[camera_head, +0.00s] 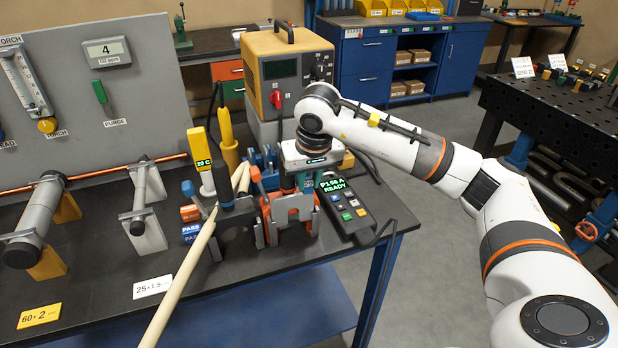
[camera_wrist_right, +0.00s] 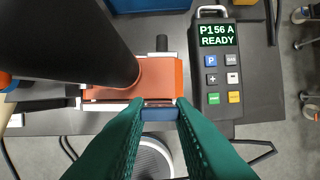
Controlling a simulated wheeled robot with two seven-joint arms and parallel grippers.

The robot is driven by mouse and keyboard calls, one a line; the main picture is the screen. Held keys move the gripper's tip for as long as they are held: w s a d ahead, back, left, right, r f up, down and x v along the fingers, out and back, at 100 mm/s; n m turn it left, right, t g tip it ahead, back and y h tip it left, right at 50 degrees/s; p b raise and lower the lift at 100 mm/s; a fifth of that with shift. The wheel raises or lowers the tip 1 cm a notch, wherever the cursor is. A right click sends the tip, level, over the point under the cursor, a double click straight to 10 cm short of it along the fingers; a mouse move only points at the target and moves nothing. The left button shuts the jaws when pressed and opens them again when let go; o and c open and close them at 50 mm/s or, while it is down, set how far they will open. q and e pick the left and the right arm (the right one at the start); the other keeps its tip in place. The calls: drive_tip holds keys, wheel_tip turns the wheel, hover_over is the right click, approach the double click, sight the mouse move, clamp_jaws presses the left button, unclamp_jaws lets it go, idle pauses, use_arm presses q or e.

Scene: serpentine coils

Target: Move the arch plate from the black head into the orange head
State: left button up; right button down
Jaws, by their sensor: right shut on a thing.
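The orange head (camera_head: 313,218) stands near the front right of the bench. It also shows in the wrist view as an orange block (camera_wrist_right: 172,78). A grey arch plate (camera_head: 292,206) stands upright at the orange head, its arch opening facing down. My right gripper (camera_head: 304,182) is over the orange head with its green fingers pointing down. In the wrist view the fingers meet on a thin piece (camera_wrist_right: 158,113), which I take as the arch plate. Whether the plate is fully seated is hidden. The black head (camera_head: 238,243) stands just left. My left gripper is not in view.
A pendant (camera_head: 346,208) reading "P156 A READY" lies close right of the orange head. A pale rod (camera_head: 180,282) leans across the black head's left side.

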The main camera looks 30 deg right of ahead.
drive_tip(key=shift+f+b, duration=0.3)
drive_tip(key=shift+f, duration=0.05)
idle(0.3)
drive_tip(key=shift+f+b, duration=0.35)
drive_tip(key=shift+f, duration=0.05)
drive_tip(key=c, duration=1.2)
unclamp_jaws()
drive_tip(key=shift+o, duration=0.2)
